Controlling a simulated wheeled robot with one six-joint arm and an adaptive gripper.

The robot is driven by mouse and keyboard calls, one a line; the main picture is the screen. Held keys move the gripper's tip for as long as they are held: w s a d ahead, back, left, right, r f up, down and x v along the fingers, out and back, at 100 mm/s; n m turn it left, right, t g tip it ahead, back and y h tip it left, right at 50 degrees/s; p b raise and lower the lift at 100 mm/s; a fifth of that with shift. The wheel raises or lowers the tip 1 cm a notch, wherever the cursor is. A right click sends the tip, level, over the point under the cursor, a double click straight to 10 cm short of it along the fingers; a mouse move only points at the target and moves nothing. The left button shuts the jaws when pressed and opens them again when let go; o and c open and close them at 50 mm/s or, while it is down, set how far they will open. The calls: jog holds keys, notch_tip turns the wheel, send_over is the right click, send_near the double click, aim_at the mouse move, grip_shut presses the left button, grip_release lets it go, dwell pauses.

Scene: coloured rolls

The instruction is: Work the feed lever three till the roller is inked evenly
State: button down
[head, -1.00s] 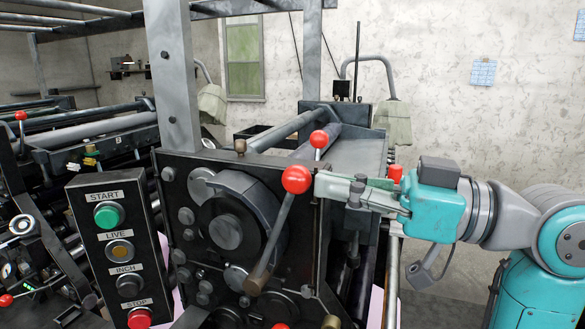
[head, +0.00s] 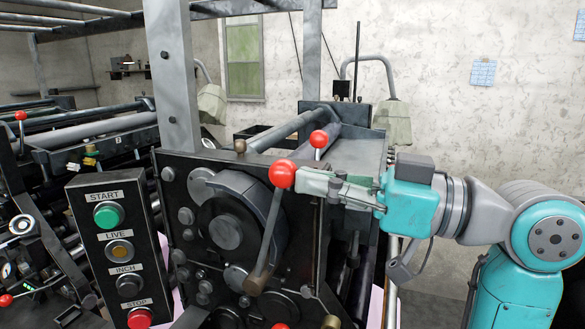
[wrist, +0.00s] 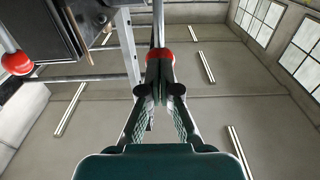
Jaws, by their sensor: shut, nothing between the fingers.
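A lever with a red ball knob (head: 282,174) and a grey rod stands on the front of the dark machine side plate, leaning to the right from its pivot near the bottom. My gripper (head: 303,181) comes in from the right, its fingers shut and empty, with the tips against or right beside the knob's right side. In the wrist view the closed fingertips (wrist: 160,70) cover part of a red knob (wrist: 165,53), and a rod runs up beyond it. Rollers (head: 285,130) lie behind the plate. Their ink film cannot be judged. No lever number is visible.
A control box (head: 120,250) with START, LIVE, INCH and STOP buttons stands at left. A second red-knobbed lever (head: 319,139) rises just behind the first. Another machine (head: 80,135) fills the far left. Open room lies to the right, before the wall.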

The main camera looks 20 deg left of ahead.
jog(key=a, duration=0.9)
jog(key=shift+r, duration=0.2)
dwell(1.4)
jog(key=d, duration=1.1)
jog(key=shift+d+f, duration=0.15)
jog(key=shift+f, duration=0.15)
dwell(0.5)
dwell(0.4)
jog(key=shift+d+r, duration=0.3)
jog(key=shift+d, duration=0.5)
jog(key=shift+d+r, duration=0.3)
jog(key=shift+d, duration=0.55)
jog(key=shift+d+r, duration=0.3)
jog(key=shift+d, duration=0.5)
